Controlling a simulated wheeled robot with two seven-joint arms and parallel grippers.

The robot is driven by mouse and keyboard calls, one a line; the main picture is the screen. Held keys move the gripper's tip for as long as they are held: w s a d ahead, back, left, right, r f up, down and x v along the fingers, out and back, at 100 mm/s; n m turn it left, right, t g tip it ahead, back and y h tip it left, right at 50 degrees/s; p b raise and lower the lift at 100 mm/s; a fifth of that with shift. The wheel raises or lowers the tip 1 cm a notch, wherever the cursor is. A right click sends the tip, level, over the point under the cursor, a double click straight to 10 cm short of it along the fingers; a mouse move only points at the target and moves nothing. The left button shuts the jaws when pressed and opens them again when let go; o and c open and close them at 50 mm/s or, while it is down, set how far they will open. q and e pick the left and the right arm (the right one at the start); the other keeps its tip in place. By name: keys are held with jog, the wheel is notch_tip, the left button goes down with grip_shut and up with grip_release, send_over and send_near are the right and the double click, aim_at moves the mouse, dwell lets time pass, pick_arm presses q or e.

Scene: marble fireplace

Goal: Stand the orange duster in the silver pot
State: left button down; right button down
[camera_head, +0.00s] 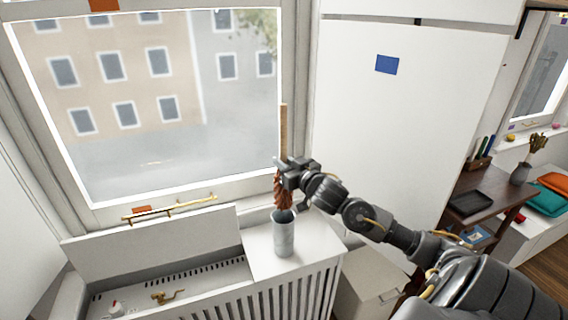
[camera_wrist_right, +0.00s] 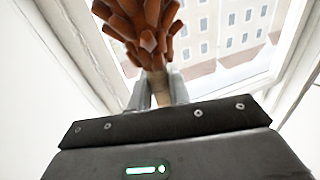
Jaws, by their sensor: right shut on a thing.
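The orange duster has brown-orange feathers (camera_head: 283,192) pointing down and a pale wooden handle (camera_head: 283,128) pointing up, nearly upright. My right gripper (camera_head: 284,172) is shut on the duster just above the feathers. In the right wrist view the gripper's fingers (camera_wrist_right: 158,92) close on the handle beside the feathers (camera_wrist_right: 146,28). The silver pot (camera_head: 284,239) stands upright on the white ledge, directly below the feathers. The feather ends are at the pot's rim; I cannot tell whether they are inside. My left gripper is not in view.
The white ledge (camera_head: 262,262) over the slatted radiator cover has clear room around the pot. An open compartment (camera_head: 215,276) at left holds a small brass item (camera_head: 167,297). The window (camera_head: 150,100) is close behind. A brown table (camera_head: 497,200) stands at right.

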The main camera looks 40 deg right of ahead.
aim_at(288, 201)
jog(key=shift+f+b, duration=0.7)
jog(key=shift+f, duration=0.15)
jog(key=shift+f+b, duration=3.1)
jog(key=shift+f, duration=2.45)
jog(key=c, duration=1.2)
grip_release()
jog(key=shift+c, duration=0.2)
jog(key=shift+s, duration=0.1)
jog(key=shift+s+f, duration=0.1)
jog(key=shift+s, duration=0.3)
jog(key=s+b, duration=0.1)
jog(key=s, duration=0.8)
jog(key=shift+s+a+b, duration=0.3)
jog(key=shift+s+a, duration=0.1)
